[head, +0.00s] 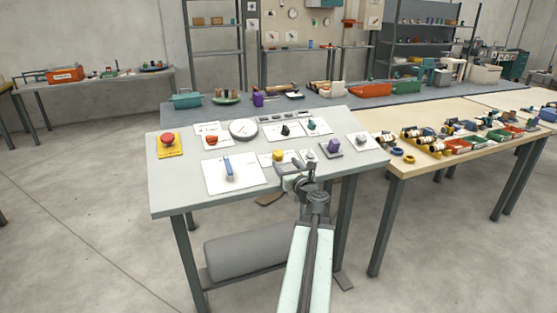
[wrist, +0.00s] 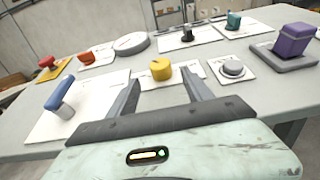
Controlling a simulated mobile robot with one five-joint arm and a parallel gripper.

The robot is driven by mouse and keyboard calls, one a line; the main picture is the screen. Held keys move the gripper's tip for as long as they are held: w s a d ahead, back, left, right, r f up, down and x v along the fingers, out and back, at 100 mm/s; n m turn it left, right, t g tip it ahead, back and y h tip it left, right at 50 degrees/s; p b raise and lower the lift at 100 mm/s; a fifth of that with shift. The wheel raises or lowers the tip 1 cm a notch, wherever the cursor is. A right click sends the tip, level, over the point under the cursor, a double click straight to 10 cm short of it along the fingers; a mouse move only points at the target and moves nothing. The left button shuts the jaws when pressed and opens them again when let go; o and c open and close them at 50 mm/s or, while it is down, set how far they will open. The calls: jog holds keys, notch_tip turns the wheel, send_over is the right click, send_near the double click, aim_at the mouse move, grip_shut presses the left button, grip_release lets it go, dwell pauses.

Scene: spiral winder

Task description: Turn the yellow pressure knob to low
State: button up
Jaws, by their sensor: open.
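The yellow knob (head: 278,155) sits on a white plate on the grey panel table, near the middle. In the wrist view the yellow knob (wrist: 161,69) is round, with a flat top that seems to bear a small mark I cannot read. My gripper (wrist: 163,88) is open and empty, its two fingers apart and pointing toward the knob. The knob shows beyond and between the fingertips, and I cannot tell how large the gap is. In the head view my gripper (head: 287,174) is just in front of the knob's plate.
A blue lever (wrist: 58,98) stands left of the knob, and a grey round button (wrist: 233,68) right of it. A purple block-shaped control (wrist: 294,40) stands farther right. Behind are an orange knob (head: 211,140), a round gauge (head: 243,129) and a red button (head: 168,141).

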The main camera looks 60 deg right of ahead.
aim_at(280, 156)
jog(key=x, duration=0.8)
jog(key=shift+r, duration=0.1)
jog(key=shift+s, duration=0.1)
jog(key=shift+c, duration=0.3)
grip_shut()
